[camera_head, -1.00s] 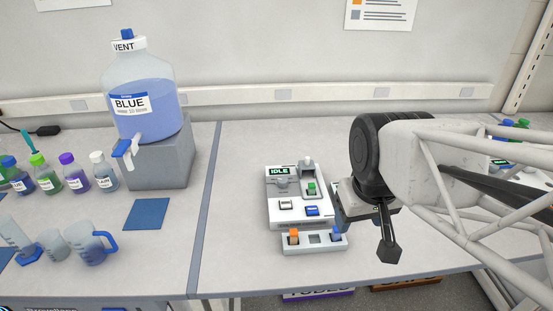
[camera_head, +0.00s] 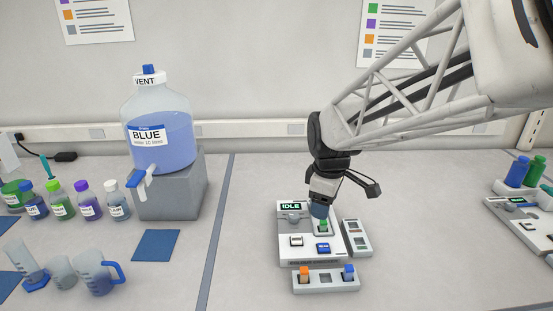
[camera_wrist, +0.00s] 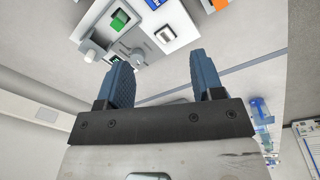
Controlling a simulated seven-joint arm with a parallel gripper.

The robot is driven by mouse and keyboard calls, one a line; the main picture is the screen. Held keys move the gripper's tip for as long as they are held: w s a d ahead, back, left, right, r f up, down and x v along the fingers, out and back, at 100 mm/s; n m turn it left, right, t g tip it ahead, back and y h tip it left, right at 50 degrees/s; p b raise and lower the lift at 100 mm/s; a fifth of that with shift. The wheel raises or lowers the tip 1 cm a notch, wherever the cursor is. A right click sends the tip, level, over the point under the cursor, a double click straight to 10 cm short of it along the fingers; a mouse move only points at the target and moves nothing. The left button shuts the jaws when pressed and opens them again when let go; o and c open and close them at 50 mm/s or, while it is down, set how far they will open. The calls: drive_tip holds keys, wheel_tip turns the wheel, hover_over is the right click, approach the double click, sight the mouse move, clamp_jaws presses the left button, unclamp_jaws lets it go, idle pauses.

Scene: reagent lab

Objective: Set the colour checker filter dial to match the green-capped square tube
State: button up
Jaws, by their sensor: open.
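The colour checker (camera_head: 297,252) is a white box on the bench with a lit screen (camera_head: 291,206) reading IDLE. The green-capped tube (camera_head: 323,225) stands upright in its right side; its green cap also shows in the wrist view (camera_wrist: 119,20). My gripper (camera_head: 319,211) is above the checker's back right part. Its blue fingers (camera_wrist: 162,78) are apart and empty.
A front rack (camera_head: 326,284) holds an orange-capped tube (camera_head: 304,274) and a blue-capped tube (camera_head: 348,272). A small side rack (camera_head: 356,237) stands close right of the checker. Bottles, beakers and a blue-filled carboy (camera_head: 160,130) stand left. Bench between the checker and right-hand equipment is clear.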

sight(294, 215)
drive_tip(key=w+a+f+n, duration=0.1)
drive_tip(key=w+f+n, duration=0.1)
drive_tip(key=w, duration=0.2)
drive_tip(key=w+a+f+n, duration=0.2)
drive_tip(key=w+n, duration=0.1)
drive_tip(key=w, duration=0.1)
drive_tip(key=w+a+f+n+g, duration=0.1)
drive_tip(key=w+a+f+n, duration=0.1)
drive_tip(key=w+f, duration=0.1)
drive_tip(key=shift+w+a+n, duration=0.25)
drive_tip(key=shift+w+n, duration=0.15)
drive_tip(key=shift+w, duration=0.4)
drive_tip(key=shift+f, duration=3.85)
drive_tip(key=c, duration=0.9)
